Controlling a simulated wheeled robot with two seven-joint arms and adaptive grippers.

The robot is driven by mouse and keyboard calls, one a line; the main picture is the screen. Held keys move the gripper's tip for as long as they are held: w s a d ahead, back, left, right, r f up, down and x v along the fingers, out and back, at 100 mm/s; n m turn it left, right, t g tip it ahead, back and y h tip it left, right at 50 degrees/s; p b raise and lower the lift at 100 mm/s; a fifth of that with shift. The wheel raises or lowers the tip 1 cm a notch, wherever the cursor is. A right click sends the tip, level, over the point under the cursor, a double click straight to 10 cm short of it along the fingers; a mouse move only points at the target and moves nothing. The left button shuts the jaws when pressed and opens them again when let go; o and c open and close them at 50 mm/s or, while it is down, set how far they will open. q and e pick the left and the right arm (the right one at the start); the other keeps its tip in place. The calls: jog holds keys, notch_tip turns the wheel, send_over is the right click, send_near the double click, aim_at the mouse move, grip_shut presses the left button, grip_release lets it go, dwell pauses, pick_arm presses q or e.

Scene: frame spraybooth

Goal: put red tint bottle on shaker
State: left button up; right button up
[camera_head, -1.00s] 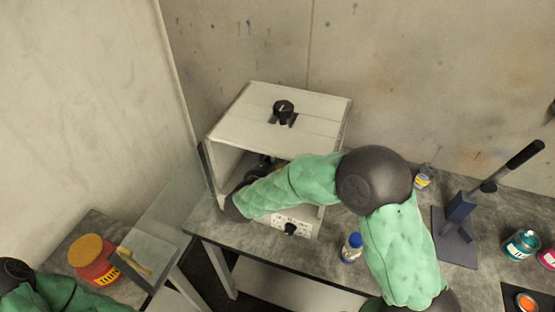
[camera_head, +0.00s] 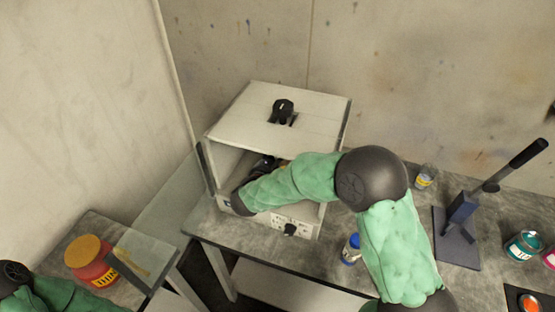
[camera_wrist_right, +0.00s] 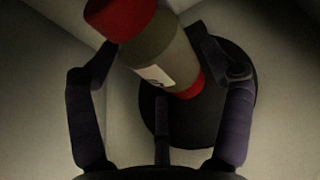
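The shaker (camera_head: 290,135) is a white box with an open front, standing on the grey bench in the head view. My right arm reaches into its opening, and the right gripper is mostly hidden there. In the right wrist view, the red tint bottle (camera_wrist_right: 160,62), grey with a red cap and red base band, appears tilted in the picture. Its base is at a round black plate (camera_wrist_right: 230,112) inside the shaker. My right gripper (camera_wrist_right: 155,55) has its fingers spread around the bottle, with visible gaps beside it. My left gripper is out of view; only part of that arm shows.
A blue-capped bottle (camera_head: 351,249) stands close beside my right arm. A small jar (camera_head: 426,176), a lever press (camera_head: 460,225) and a teal can (camera_head: 522,246) are to the right. A red thinner jar (camera_head: 88,262) stands at the lower left near a glass panel (camera_head: 145,262).

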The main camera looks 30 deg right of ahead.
aim_at(277, 159)
jog(key=shift+r, duration=0.1)
jog(key=shift+a+r, duration=0.15)
jog(key=p+v, duration=0.1)
jog(key=v, duration=0.4)
jog(key=s+a+p, duration=0.2)
jog(key=s+a, duration=0.5)
jog(key=a, duration=0.2)
jog(key=shift+s, duration=0.35)
dwell(1.5)
